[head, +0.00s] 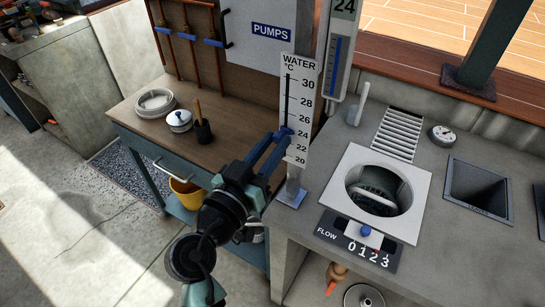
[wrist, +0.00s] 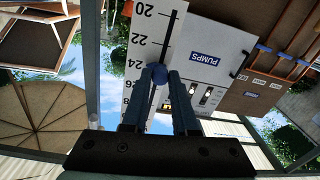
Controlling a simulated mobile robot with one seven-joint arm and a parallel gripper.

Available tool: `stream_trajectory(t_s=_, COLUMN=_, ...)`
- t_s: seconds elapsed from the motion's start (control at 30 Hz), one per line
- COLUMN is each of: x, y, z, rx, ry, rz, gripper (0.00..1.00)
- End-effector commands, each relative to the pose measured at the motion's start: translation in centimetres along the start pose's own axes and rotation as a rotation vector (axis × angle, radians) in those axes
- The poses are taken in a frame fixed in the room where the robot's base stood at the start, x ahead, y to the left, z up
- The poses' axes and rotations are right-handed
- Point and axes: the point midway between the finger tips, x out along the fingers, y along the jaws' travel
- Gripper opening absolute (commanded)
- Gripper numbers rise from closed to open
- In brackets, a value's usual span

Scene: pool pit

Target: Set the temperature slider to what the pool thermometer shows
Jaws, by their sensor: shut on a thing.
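The white WATER °C board (head: 303,93) stands upright, with a scale from 20 at the bottom to 30 at the top and a dark vertical slot. My gripper (head: 284,134) is shut on its blue slider knob (wrist: 158,73), near the 24 mark. In the wrist view the fingertips (wrist: 159,76) sit on both sides of the knob, and the scale appears upside down. In the head view the fingers mostly hide the knob. A white panel (head: 341,50) behind the board shows 24 and a blue column; the picture edge cuts off its top.
A grey counter on the right holds a FLOW panel (head: 358,241) with a blue knob, a square white frame (head: 410,178) around a round opening, and a round dial gauge (head: 442,135). A wooden bench (head: 140,118) with dishes stands left. The PUMPS cabinet (head: 258,32) is behind.

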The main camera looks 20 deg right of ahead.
Motion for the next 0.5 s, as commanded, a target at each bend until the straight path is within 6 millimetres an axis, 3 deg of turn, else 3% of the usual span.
stream_trajectory(t_s=0.33, x=-0.05, y=0.05, z=-0.25, rx=-0.004, ry=-0.005, rz=-0.001, gripper=0.00)
stream_trajectory(t_s=0.37, x=-0.05, y=0.04, z=-0.24, rx=-0.004, ry=-0.005, rz=-0.001, gripper=0.32)
stream_trajectory(t_s=0.5, x=-0.04, y=0.04, z=-0.25, rx=-0.004, ry=-0.004, rz=-0.001, gripper=0.57)
